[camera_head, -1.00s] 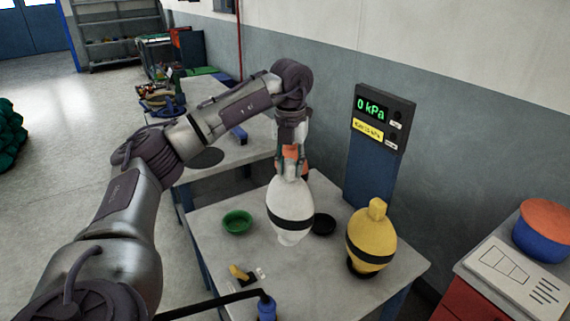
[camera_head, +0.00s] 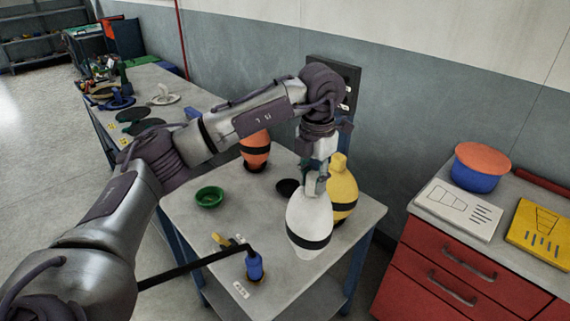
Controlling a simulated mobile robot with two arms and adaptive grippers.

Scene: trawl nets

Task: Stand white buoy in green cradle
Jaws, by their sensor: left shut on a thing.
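The white buoy (camera_head: 309,222), with a black band round its middle, hangs from my left gripper (camera_head: 315,183), which is shut on its top. The buoy is in front of the yellow buoy, over the right front part of the table; whether its lower end touches the table I cannot tell. The green cradle (camera_head: 209,197) is a small round dish on the left part of the table, empty, to the left of the white buoy and apart from it. My right gripper is not in view.
The yellow buoy (camera_head: 342,187) stands behind the white one. An orange buoy (camera_head: 256,149) stands at the back, and a black cradle (camera_head: 288,188) sits mid-table. A blue pump nozzle (camera_head: 254,266) is at the front. A red cabinet (camera_head: 455,262) stands right.

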